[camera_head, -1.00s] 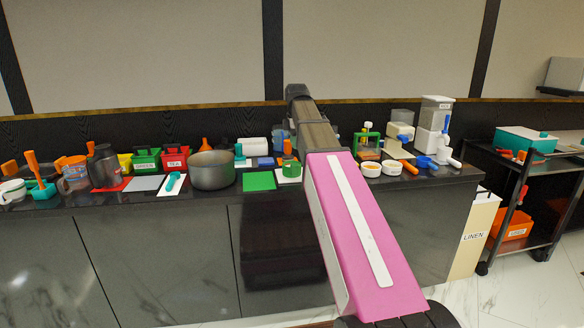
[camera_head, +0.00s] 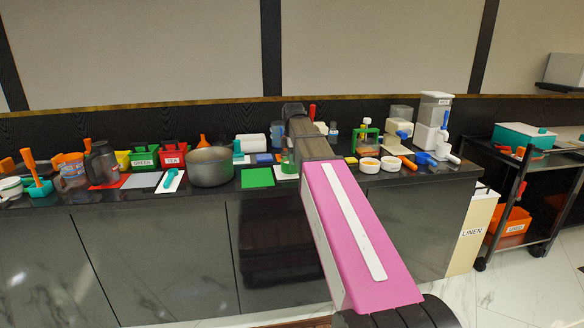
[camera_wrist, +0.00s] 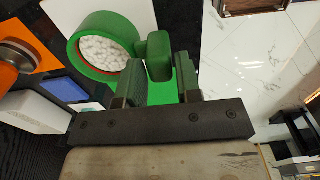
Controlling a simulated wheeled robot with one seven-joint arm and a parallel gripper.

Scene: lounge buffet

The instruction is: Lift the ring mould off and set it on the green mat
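The green ring mould (camera_wrist: 84,62) stands on a white board (camera_wrist: 137,12) in the wrist view, with a white grainy filling inside it. Its upright green handle tab (camera_wrist: 158,56) lies between the fingers of my gripper (camera_wrist: 157,80). The fingers are apart, with a narrow space beside the tab; firm contact does not show. In the head view only a sliver of the mould (camera_head: 286,167) shows beside my arm, and my gripper is hidden. The green mat (camera_head: 258,178) lies flat and bare on the dark counter, just left of the board.
A grey pot (camera_head: 210,168) stands left of the mat. A blue item (camera_wrist: 66,89) and an orange board (camera_wrist: 30,45) lie near the mould. Two white bowls (camera_head: 369,165) stand right of my arm. The counter's front edge is close to the mat.

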